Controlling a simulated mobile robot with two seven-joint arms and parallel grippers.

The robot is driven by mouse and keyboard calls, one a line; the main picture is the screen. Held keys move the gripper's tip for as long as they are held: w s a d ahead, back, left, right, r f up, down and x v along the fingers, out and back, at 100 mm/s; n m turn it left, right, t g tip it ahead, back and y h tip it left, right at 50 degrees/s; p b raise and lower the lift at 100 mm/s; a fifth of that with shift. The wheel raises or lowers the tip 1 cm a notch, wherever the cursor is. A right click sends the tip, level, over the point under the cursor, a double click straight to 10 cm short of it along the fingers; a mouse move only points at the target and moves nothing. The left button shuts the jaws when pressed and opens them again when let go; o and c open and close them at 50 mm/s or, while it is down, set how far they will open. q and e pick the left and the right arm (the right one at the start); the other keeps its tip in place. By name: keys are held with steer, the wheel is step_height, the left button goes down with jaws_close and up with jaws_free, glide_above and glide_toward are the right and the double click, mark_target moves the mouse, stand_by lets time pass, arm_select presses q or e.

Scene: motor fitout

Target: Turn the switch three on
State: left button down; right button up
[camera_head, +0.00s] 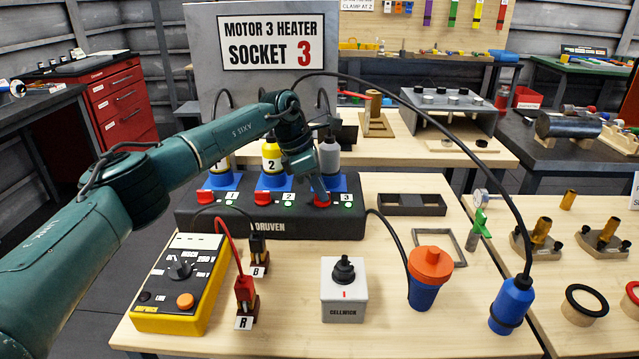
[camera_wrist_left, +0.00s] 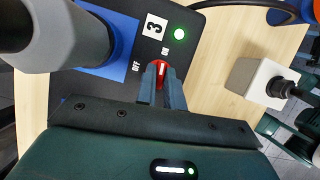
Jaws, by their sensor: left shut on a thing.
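Switch three is a small red knob with a white line, seen in the wrist view (camera_wrist_left: 161,67) and at the right of the dark socket block (camera_head: 290,222) in the head view. My left gripper (camera_wrist_left: 162,88) is shut on this knob from above; it also shows over the block in the head view (camera_head: 321,197). The knob's white line appears to point towards the ON label, away from OFF. The green lamp (camera_wrist_left: 179,34) beside the "3" label looks bright. The fingers partly hide the knob. My right gripper is not in view.
A grey plug (camera_head: 329,157) stands in the blue socket behind switch three, close to my gripper. A yellow plug (camera_head: 271,155) stands in socket two.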

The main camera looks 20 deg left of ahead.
arm_select(q)
steer(key=shift+m+g, duration=0.3)
steer(key=shift+m, duration=0.3)
steer(key=c, duration=1.5)
jaws_free()
steer(key=v, duration=1.3)
steer(key=shift+a, duration=0.1)
